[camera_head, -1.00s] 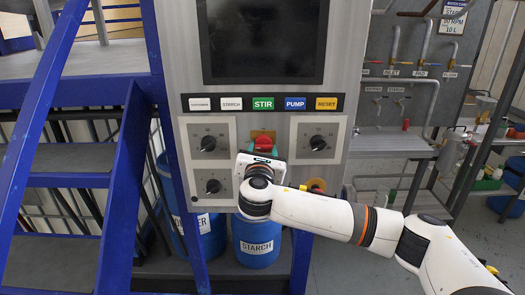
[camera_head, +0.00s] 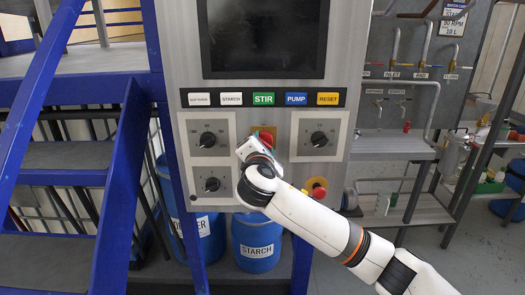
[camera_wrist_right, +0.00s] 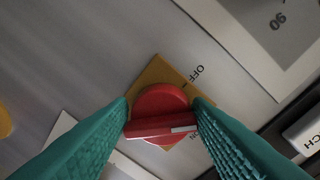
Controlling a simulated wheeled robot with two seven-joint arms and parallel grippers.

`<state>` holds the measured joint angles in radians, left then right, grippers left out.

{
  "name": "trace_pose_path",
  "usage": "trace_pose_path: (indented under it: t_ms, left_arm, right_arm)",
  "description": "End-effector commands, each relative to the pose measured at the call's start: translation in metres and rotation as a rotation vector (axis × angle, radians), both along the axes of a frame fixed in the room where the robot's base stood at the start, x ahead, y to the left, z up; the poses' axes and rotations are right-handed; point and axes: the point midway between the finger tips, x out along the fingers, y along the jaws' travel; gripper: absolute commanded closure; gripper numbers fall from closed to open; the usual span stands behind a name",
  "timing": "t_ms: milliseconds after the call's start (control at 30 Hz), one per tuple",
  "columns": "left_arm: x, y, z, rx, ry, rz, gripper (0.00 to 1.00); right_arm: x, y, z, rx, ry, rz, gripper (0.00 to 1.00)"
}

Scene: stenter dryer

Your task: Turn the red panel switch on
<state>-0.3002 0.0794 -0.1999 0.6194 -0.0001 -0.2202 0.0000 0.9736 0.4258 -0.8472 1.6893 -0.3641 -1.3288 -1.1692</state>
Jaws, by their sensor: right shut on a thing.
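The red panel switch (camera_head: 266,136) sits on a yellow plate in the middle of the control panel, mostly hidden behind my right gripper (camera_head: 262,148). In the right wrist view the red switch (camera_wrist_right: 160,112) shows between the two green fingers of my right gripper (camera_wrist_right: 161,117), which are shut on its handle bar. The bar lies nearly level in that view, and its white mark is at the right end, by the right finger. The word OFF (camera_wrist_right: 198,74) is readable above right of the switch; lettering below it is partly hidden. My left gripper is out of view.
Black dials (camera_head: 208,140) flank the switch, with another (camera_head: 319,139) on the right. A red mushroom button (camera_head: 319,191) is close to my right wrist. Labelled buttons, including STIR (camera_head: 263,99), run above. Blue barrels (camera_head: 257,243) stand below the panel.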

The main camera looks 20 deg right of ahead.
Motion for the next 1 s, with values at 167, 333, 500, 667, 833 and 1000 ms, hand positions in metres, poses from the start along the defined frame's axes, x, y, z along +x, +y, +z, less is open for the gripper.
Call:
trace_pose_path:
  t_ms: [167, 333, 500, 667, 833, 1000]
  left_arm:
    - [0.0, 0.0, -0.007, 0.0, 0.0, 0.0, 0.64]
    - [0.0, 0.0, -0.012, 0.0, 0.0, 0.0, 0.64]
    - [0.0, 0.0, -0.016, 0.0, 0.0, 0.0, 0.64]
    - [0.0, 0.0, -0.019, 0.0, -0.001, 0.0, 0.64]
    - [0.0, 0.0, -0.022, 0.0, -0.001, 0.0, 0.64]
    - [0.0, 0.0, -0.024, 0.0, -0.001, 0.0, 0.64]
  right_arm:
    - [0.0, 0.001, 0.002, 0.166, -0.052, 0.002, 0.78]
    - [0.0, 0.0, 0.003, 0.322, -0.098, -0.001, 0.78]
    - [0.0, 0.0, 0.005, 0.474, -0.143, 0.0, 0.78]
    - [0.0, -0.001, 0.006, 0.605, -0.181, 0.0, 0.78]
    - [0.0, -0.001, 0.007, 0.718, -0.214, 0.001, 0.78]
    - [-0.001, -0.002, 0.008, 0.798, -0.239, 0.0, 0.78]
